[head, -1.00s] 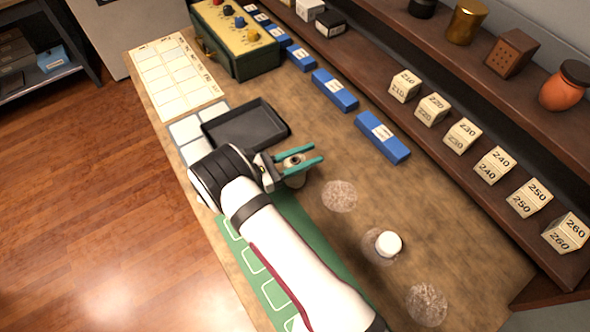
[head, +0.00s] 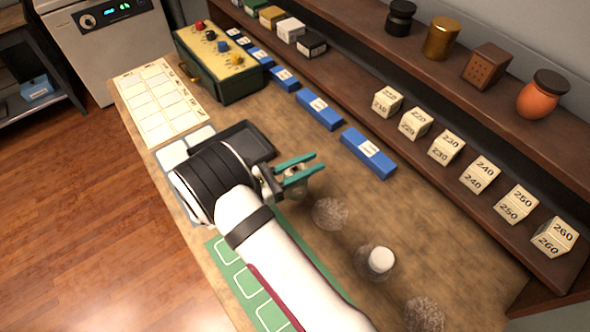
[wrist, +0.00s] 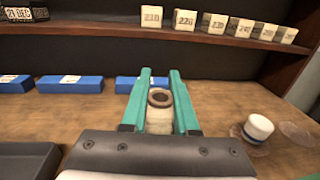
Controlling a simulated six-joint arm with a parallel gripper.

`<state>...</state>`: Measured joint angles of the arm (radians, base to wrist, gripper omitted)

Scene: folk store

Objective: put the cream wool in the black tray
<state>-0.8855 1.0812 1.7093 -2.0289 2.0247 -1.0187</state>
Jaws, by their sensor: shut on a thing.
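The cream wool (wrist: 159,120), a pale spool-like roll with a brown ring-shaped top, is upright between the two teal fingers of my gripper (wrist: 160,98) in the wrist view. My gripper is shut on it. In the head view my gripper (head: 298,172) is over the bench, just right of the black tray (head: 250,141), and the wool is mostly hidden by the fingers. The tray is shallow and looks empty where visible; my wrist covers its near part. A corner of the tray shows at lower left in the wrist view (wrist: 25,160).
Blue blocks (head: 368,153) line the shelf's foot. A green box with knobs (head: 220,65) stands behind the tray. A green mat (head: 262,290) lies beneath my arm.

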